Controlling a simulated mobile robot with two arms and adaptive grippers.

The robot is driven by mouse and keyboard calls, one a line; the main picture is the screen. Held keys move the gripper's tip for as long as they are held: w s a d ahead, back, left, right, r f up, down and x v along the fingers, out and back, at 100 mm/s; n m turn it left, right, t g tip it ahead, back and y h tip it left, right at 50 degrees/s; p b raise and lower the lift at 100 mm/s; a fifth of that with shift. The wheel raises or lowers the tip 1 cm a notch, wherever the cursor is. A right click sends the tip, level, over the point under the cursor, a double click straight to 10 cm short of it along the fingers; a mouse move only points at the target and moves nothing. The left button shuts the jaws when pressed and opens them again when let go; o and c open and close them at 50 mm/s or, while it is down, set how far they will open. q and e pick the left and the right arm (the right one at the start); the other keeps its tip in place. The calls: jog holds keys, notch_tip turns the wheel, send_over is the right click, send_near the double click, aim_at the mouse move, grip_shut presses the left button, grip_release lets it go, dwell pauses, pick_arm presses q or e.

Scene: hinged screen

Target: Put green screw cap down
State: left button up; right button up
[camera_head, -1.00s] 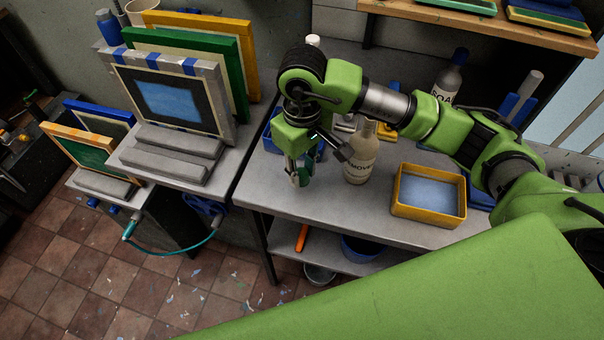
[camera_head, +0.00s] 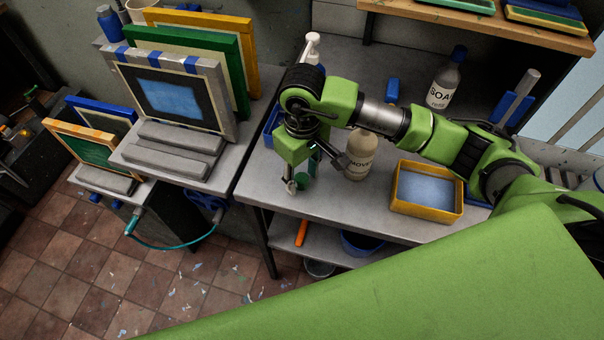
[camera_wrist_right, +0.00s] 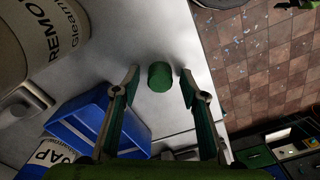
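The green screw cap (camera_wrist_right: 160,77) shows in the right wrist view as a short dark green cylinder on the grey tabletop. It stands between the two fingers of my right gripper (camera_wrist_right: 160,75), with a gap on each side. The gripper is open and points down. In the head view, my right gripper (camera_head: 303,185) is low over the left front part of the table; a green patch shows by its fingers, but I cannot tell cap from finger pad there. My left gripper is not in view.
The remover bottle (camera_head: 360,155) stands close right of my gripper, with a yellow-rimmed tray (camera_head: 427,212) further right. A blue bin (camera_wrist_right: 75,130) is behind the gripper. The soap bottle (camera_head: 443,82) stands further back. The table's front edge (camera_head: 300,212) is near; framed screens (camera_head: 172,98) stand left.

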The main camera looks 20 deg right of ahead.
aim_at(302, 178)
jog(key=shift+r+p, duration=0.2)
jog(key=shift+p, duration=0.1)
jog(key=shift+r, duration=0.2)
notch_tip(302, 178, up, 12)
jog(key=b, duration=0.4)
jog(key=shift+f, duration=0.25)
jog(key=shift+s, duration=0.1)
